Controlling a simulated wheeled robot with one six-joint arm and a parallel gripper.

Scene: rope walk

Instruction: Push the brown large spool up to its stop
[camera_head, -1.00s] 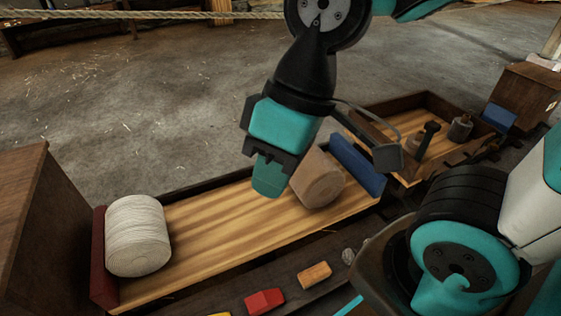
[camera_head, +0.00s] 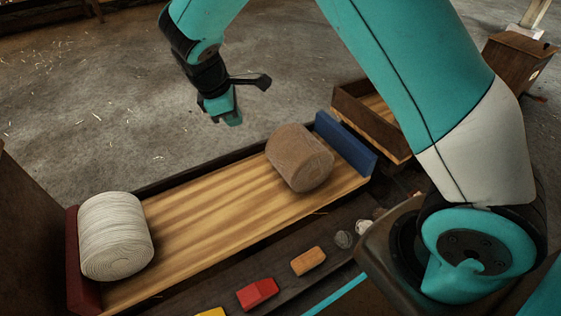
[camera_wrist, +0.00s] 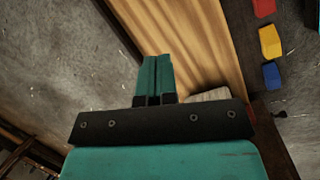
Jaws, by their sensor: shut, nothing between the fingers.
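The brown large spool (camera_head: 300,158) lies on its side on the wooden track (camera_head: 215,215), near the blue stop (camera_head: 346,146) at the track's right end. In the wrist view my gripper's closed fingers (camera_wrist: 156,75) point toward the track (camera_wrist: 200,45). The brown spool does not show there.
A white spool (camera_head: 116,236) lies by the red stop (camera_head: 84,265) at the track's left end. It partly shows in the wrist view (camera_wrist: 208,95). A red block (camera_head: 257,293) and an orange block (camera_head: 308,261) lie along the near side. A wooden tray (camera_head: 372,118) stands beyond the blue stop.

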